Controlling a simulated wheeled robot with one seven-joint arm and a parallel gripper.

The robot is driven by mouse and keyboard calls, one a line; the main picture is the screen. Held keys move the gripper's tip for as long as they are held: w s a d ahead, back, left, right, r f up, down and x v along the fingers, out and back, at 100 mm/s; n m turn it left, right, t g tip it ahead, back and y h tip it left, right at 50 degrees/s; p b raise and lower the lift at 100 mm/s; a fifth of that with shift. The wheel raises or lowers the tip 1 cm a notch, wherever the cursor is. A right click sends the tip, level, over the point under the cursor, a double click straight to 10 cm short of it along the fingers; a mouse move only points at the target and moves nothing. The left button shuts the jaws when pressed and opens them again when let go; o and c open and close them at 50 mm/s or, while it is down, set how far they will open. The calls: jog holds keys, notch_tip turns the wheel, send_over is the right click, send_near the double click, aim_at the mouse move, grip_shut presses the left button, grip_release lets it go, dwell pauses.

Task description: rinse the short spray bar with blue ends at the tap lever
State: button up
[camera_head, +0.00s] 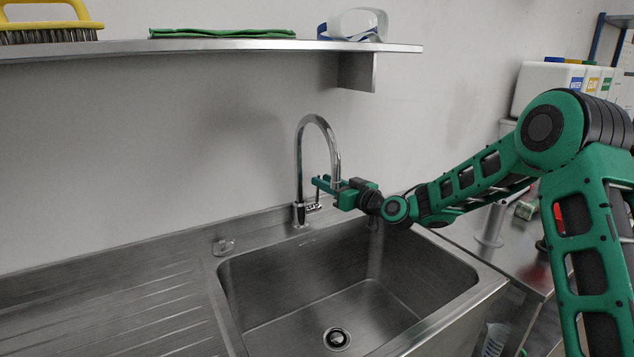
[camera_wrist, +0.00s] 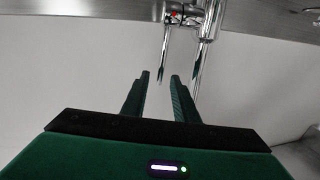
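The tap (camera_head: 301,160) is a chrome swan-neck at the back of the steel sink. Its thin lever stands at the base, near a small red dot, and shows in the wrist view as a slim rod (camera_wrist: 165,45). My gripper (camera_head: 322,184) is at the tap, level with the lever area and partly in front of the spout's end. I cannot tell whether water runs. No spray bar with blue ends is visible in either view.
The sink basin (camera_head: 345,303) is empty, with a drain (camera_head: 337,338). A ribbed drainboard (camera_head: 110,310) lies clear at left. A shelf (camera_head: 200,47) above holds a brush (camera_head: 50,24), a green cloth (camera_head: 222,33) and goggles (camera_head: 355,24). White containers (camera_head: 545,82) stand at right.

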aim_at(318, 201)
jog(key=shift+x, duration=1.75)
grip_shut()
